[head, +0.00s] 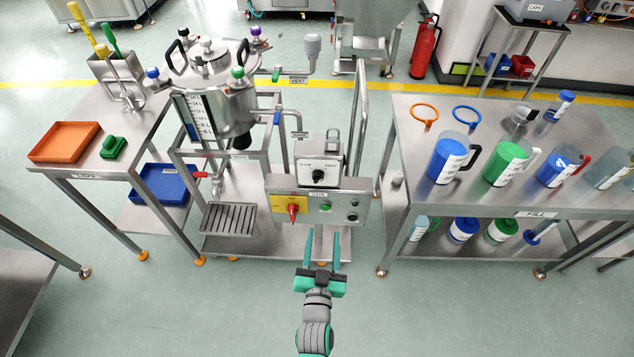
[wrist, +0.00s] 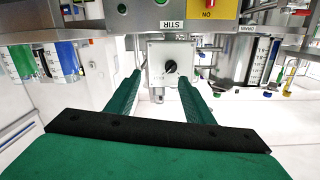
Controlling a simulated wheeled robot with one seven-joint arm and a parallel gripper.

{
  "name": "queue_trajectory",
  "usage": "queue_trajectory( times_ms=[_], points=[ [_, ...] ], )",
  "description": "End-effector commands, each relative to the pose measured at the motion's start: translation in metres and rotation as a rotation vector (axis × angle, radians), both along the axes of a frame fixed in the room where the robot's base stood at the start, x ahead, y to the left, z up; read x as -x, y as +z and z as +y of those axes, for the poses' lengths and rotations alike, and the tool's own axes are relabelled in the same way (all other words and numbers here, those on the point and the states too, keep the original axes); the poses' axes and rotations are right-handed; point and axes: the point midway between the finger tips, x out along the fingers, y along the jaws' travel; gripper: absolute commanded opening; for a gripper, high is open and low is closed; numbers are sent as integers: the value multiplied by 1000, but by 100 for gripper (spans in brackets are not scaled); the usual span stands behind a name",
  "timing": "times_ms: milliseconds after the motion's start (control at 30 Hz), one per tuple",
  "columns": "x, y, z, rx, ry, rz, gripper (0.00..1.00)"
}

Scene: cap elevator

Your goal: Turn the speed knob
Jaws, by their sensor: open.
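The speed knob (head: 318,175) is a small black dial on a pale square box on top of the control panel (head: 345,207). In the wrist view the knob (wrist: 171,66) sits on its light plate, between and beyond my two fingers. My gripper (head: 322,240) is open and empty, with green fingers apart. In the head view it is in front of and below the panel. The fingertips look apart from the knob, and nothing hides its face.
The panel carries a red switch on a yellow plate (head: 291,208) and a green button (head: 325,207). A steel kettle (head: 215,85) stands left behind it. A bench with jugs (head: 405,175) is right, another with an orange tray (head: 65,142) left. Floor in front is clear.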

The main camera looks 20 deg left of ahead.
Motion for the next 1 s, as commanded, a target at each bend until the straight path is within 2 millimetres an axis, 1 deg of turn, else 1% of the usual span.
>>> queue_trajectory(
  times_ms=[33, 100, 200, 300, 467, 567, 1000],
  points=[
    [-17, 6, 12, -11, 11, -13, 48],
    [-35, 12, 23, -22, 20, -20, 48],
    [-52, 19, 35, -34, 30, -28, 48],
    [-62, 22, 42, -42, 35, -31, 48],
    [-73, 24, 48, -45, 39, -33, 48],
    [-82, 25, 51, -45, 40, -34, 48],
    [-148, 24, 71, -46, 40, -32, 48]
  ],
)
